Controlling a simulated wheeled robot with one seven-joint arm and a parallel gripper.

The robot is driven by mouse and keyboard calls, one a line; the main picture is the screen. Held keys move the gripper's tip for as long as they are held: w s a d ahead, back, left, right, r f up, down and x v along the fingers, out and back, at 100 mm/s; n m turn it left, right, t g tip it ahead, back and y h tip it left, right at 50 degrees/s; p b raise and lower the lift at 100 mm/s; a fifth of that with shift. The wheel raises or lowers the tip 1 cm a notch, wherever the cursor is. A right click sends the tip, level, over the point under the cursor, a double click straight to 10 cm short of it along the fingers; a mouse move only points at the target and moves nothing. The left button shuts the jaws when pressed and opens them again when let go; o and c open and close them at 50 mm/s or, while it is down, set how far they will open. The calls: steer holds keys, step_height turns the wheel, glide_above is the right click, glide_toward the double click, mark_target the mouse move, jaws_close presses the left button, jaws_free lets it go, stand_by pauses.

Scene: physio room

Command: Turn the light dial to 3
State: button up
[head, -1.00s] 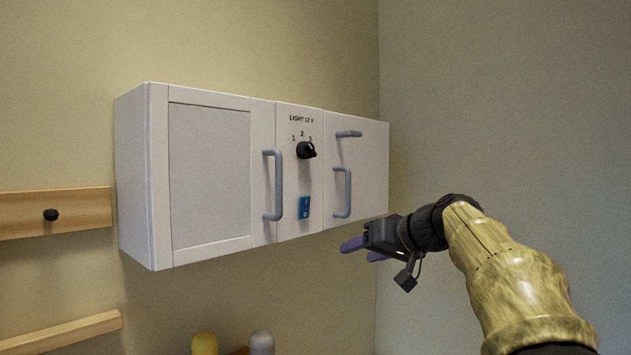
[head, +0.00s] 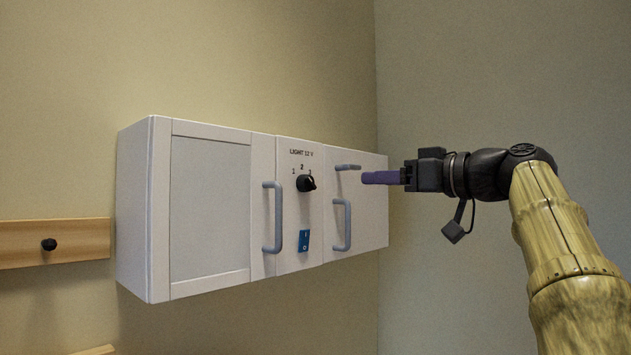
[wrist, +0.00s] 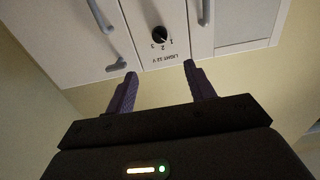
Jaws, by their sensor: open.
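The light dial (head: 306,183) is a small black knob on the white middle panel of the wall cabinet, under the label "LIGHT 12 V" and the numbers 1, 2 and 3. Its exact pointer setting is too small to tell. The dial also shows in the wrist view (wrist: 160,34), upside down, beyond my fingertips and between their lines. My gripper (head: 366,178) has purple fingers and is to the right of the dial, apart from it, near the cabinet's right door. In the wrist view my gripper (wrist: 160,72) is open with nothing between its fingers.
A blue rocker switch (head: 304,240) sits below the dial. Grey handles stick out on both sides: the left door handle (head: 272,217), the right door handle (head: 343,224) and a short horizontal bar (head: 348,167). A wooden rail (head: 85,243) with a black knob is at left.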

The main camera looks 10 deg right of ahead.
mark_target(313, 182)
steer(key=p+x, duration=0.7)
steer(key=x, duration=0.9)
steer(key=shift+w+a+f+p, duration=0.1)
steer(key=shift+w+a+p, duration=0.1)
steer(key=shift+w+p, duration=0.1)
steer(key=c, duration=0.9)
